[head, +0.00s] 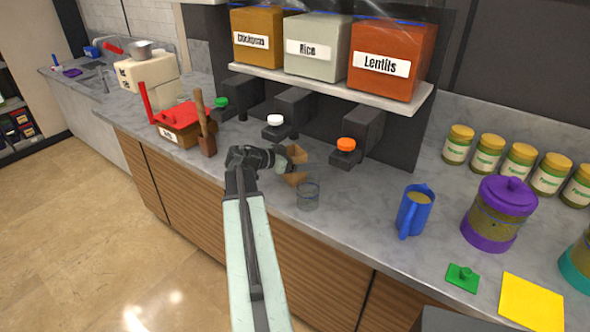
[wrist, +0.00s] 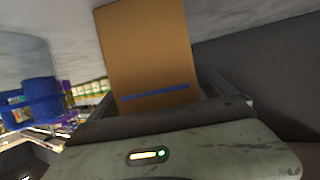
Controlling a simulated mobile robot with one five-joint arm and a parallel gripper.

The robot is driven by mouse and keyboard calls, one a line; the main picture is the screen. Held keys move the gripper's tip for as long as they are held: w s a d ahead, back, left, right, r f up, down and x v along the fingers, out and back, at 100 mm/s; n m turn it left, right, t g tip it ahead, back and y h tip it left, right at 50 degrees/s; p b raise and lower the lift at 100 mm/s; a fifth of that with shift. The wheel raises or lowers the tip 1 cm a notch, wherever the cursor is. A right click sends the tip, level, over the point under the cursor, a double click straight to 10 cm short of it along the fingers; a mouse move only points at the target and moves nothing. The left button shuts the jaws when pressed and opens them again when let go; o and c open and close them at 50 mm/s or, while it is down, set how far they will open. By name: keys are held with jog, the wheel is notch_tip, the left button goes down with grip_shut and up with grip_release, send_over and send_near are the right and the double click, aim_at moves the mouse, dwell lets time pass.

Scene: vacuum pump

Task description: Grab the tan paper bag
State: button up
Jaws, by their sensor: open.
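The tan paper bag (head: 296,178) stands on the grey marble counter below the dispensers in the head view, partly hidden by my gripper (head: 292,166). In the wrist view the bag (wrist: 147,45) fills the space in front of my gripper (wrist: 155,98), with a blue stripe near the gripper end. My gripper is open, with the bag between its fingers; I cannot tell whether either finger touches it.
A clear glass jar (head: 308,196) stands close to the right of the bag. A blue jug (head: 414,212) and a purple-lidded canister (head: 497,213) are further right. The dispenser with the orange cap (head: 346,145) overhangs behind the bag.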

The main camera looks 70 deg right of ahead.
jog(key=shift+r, duration=0.1)
jog(key=c, duration=1.6)
